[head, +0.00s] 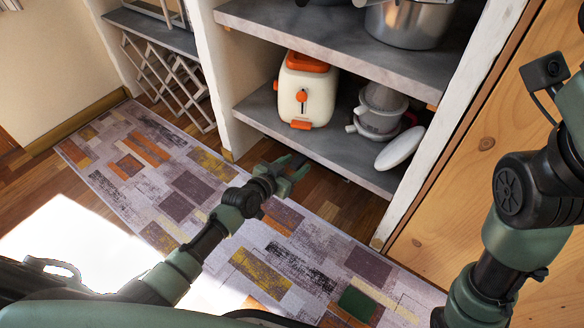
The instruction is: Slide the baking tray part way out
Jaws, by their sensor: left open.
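I cannot make out a baking tray in the head view. My left gripper (295,170) is open and empty. It is in front of the lower shelf (262,108) of the masonry counter, low over the edge of the rug, and appears apart from the shelf. My right arm comes down along the right side of the picture, and its gripper is out of view.
On the lower shelf stand a cream and orange toaster (303,92), stacked grey pots (380,108) and a tilted white oval dish (400,147). A steel pot (410,25) is on the upper shelf (330,42). A patterned rug (175,185) covers the floor.

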